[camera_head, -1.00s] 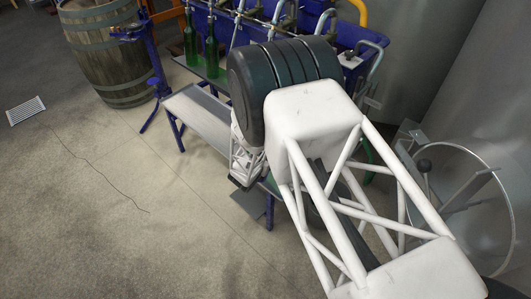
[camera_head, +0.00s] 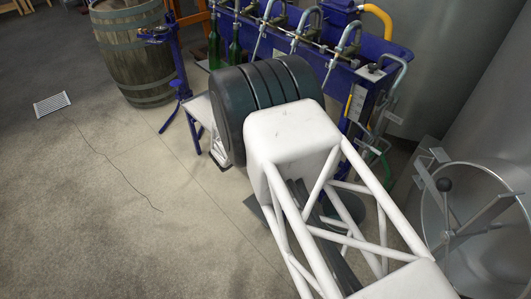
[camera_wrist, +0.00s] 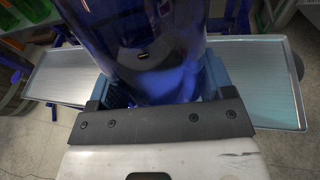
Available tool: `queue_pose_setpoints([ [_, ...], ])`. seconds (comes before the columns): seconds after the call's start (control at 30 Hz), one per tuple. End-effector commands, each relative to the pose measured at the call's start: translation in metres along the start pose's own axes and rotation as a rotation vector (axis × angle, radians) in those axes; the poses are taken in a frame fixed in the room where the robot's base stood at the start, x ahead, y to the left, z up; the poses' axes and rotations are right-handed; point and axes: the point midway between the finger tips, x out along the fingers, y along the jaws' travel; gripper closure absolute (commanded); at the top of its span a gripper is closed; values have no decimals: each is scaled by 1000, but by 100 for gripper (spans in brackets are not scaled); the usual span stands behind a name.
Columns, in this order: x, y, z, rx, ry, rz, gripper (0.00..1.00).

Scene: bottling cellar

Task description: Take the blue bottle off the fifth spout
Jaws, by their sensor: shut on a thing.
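A large blue bottle (camera_wrist: 150,45) fills the upper middle of the wrist view, close to the camera. My gripper (camera_wrist: 162,88) is shut on it, with a finger on either side of the glass. The bottle's top lies outside the wrist view. In the head view my own arm hides the gripper and the bottle. The filling machine (camera_head: 375,47) with its row of curved spouts (camera_head: 306,22) stands behind my arm. Whether the bottle is on or clear of a spout cannot be told.
Green bottles (camera_head: 235,48) stand at the machine's left end. A metal tray shelf (camera_wrist: 265,80) runs below the bottle on both sides. A wooden barrel (camera_head: 135,50) stands at the left, steel tanks and a wheel hatch (camera_head: 470,215) at the right. The floor at front left is clear.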

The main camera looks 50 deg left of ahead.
Motion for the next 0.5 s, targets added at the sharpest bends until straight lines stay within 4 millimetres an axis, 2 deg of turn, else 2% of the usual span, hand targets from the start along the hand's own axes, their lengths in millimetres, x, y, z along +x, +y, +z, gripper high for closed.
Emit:
queue_pose_setpoints([
  [0.03, 1, 14, 7, 0, -10, 8, 100],
  [0.2, 16, 46, 12, -21, -44, 37, 100],
  [0.5, 60, 76, -5, -53, -108, 100, 100],
])
